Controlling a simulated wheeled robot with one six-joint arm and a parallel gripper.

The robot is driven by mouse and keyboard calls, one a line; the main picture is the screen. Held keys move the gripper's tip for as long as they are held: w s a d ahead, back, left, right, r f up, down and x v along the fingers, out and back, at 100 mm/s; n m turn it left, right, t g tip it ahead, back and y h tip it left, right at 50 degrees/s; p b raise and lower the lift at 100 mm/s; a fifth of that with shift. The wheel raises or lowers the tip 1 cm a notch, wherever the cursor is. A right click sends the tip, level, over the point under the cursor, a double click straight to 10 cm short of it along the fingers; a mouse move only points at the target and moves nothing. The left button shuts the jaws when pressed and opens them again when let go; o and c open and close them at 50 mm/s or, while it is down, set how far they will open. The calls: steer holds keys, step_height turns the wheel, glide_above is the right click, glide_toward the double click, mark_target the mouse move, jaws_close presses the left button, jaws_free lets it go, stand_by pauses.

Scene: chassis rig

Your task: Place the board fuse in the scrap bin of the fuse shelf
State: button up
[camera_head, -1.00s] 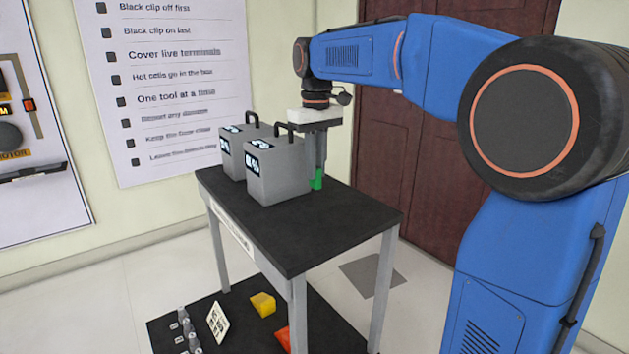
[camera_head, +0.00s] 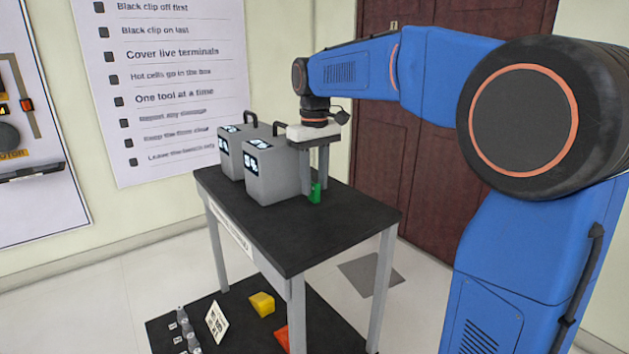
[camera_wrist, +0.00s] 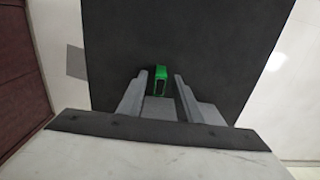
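The board fuse is a small green block (camera_head: 315,193) on the dark tabletop, just right of the grey battery boxes. My gripper (camera_head: 313,180) points down over it, its two fingers spread. In the wrist view the fuse (camera_wrist: 160,70) shows between the fingers (camera_wrist: 161,76), with a gap on each side. It seems to stand upright on the table. I cannot make out a marked scrap bin or fuse shelf in these views.
Two grey boxes with handles and displays, the nearer one (camera_head: 268,178) close to my gripper, stand on the table (camera_head: 300,240). The table's front half is clear. A low dark platform below holds a yellow block (camera_head: 262,304), a red piece (camera_head: 283,338), a white card (camera_head: 216,322) and several small grey items.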

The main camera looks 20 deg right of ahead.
mark_target(315, 182)
step_height(315, 182, up, 12)
steer(key=shift+r, duration=0.15)
stand_by(0.5)
